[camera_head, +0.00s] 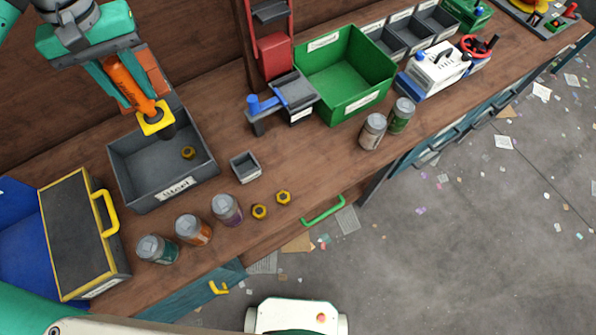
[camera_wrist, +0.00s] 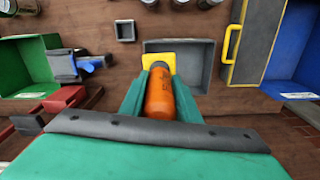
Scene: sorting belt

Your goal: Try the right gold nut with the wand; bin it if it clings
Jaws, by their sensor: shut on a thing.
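My gripper (camera_head: 128,88) is shut on the orange wand (camera_head: 131,83), which also shows in the wrist view (camera_wrist: 160,95). The wand has a yellow collar and a dark tip pointing down over the grey bin (camera_head: 143,194) labelled "Steel". No nut shows clinging to the tip. One gold nut (camera_head: 188,153) lies inside this bin, to the right of the tip and apart from it. Two more gold nuts lie on the bench: the left one (camera_head: 260,211) and the right one (camera_head: 284,198). The bin also shows in the wrist view (camera_wrist: 208,70).
A small grey tray (camera_head: 246,168) stands right of the bin. Several jars (camera_head: 226,209) line the bench's front. A yellow-edged black panel (camera_head: 82,236) and blue bin (camera_head: 18,250) are at left. A green bin (camera_head: 345,72) and a blue-handled device (camera_head: 282,97) stand further right.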

